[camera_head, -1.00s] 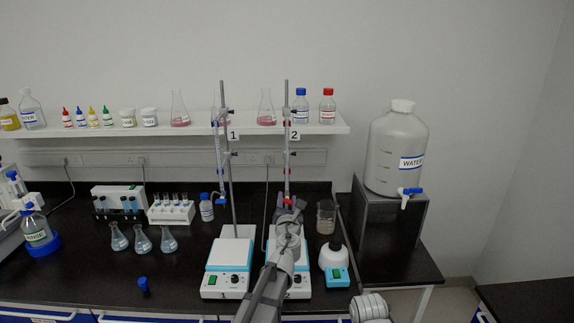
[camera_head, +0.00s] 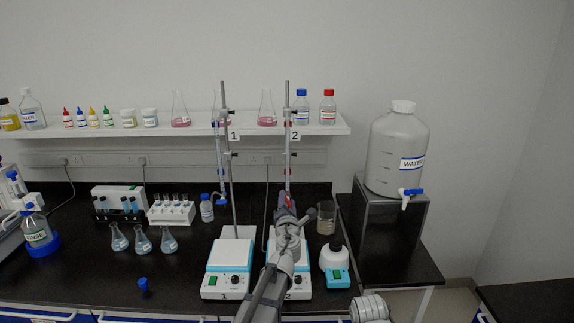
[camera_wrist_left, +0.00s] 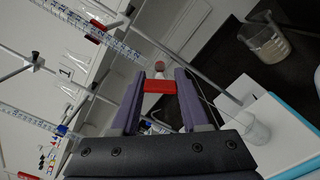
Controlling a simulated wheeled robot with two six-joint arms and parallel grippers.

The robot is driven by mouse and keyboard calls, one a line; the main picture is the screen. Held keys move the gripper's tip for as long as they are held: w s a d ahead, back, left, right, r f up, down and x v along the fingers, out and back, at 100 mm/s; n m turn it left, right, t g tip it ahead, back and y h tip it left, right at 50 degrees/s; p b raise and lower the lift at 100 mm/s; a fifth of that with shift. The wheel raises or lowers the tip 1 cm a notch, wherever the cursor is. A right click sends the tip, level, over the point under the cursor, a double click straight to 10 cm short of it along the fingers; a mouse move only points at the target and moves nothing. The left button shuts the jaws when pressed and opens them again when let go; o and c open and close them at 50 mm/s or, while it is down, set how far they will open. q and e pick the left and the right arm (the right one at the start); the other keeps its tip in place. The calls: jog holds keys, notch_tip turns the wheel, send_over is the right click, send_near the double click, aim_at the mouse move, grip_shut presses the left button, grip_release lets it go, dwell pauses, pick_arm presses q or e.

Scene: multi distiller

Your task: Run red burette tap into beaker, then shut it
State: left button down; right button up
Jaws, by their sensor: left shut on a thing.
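The burette with the red tap (camera_head: 287,172) hangs upright on the stand marked 2. My left gripper (camera_head: 288,203) is shut on its red tap (camera_wrist_left: 159,87), which shows between the fingertips in the left wrist view. The gripper is twisted over to the right in the head view. A clear glass beaker (camera_wrist_left: 252,129) stands on the white plate in the wrist view; my gripper and arm hide it in the head view. I cannot tell its liquid level. My right gripper is not in view.
A second burette with a blue tap (camera_head: 220,199) hangs on stand 1, left of my gripper. A beaker with brownish contents (camera_head: 326,222) stands close at the right. Stirrer plate 1 (camera_head: 228,268) lies left of my arm. Three small flasks (camera_head: 142,240) stand further left.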

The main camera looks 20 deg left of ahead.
pick_arm(q)
jog(key=shift+d+r+m, duration=0.1)
jog(key=shift+m, duration=0.4)
jog(key=shift+w+m, duration=0.1)
jog(key=shift+m, duration=1.2)
jog(key=shift+m, duration=1.2)
jog(key=shift+w+r, duration=0.1)
jog(key=shift+n, duration=1.6)
